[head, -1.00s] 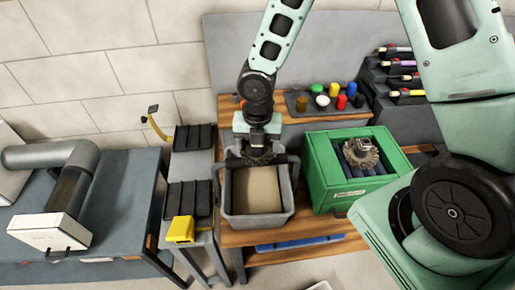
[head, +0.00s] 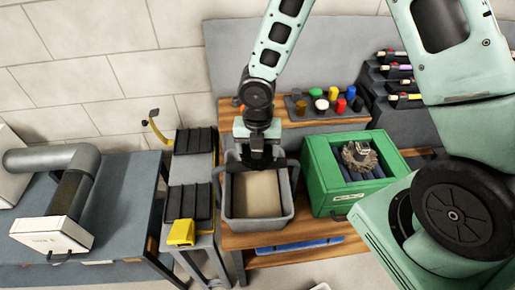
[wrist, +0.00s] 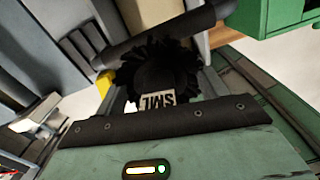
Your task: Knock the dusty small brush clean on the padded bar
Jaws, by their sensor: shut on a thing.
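My gripper (head: 262,152) is over the back part of a grey bin with a tan bottom. It is shut on the small brush, a round black bristle brush (wrist: 155,70) with a white label reading "SML" in the wrist view. Its bristles look dark there, with no pale dust showing on the side I see. The padded bar (wrist: 185,28) is a dark roller-like bar across the bin's back, also seen in the head view (head: 288,162). The brush is right against or just in front of it; I cannot tell whether they touch. The fingertips are mostly hidden.
The grey bin (head: 289,208) stands on a wooden bench. A green box (head: 322,190) to its right holds a larger grey-brown brush (head: 358,155). Coloured caps (head: 320,104) stand behind. A narrow stand with black trays (head: 188,202) and a yellow block (head: 181,233) is left.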

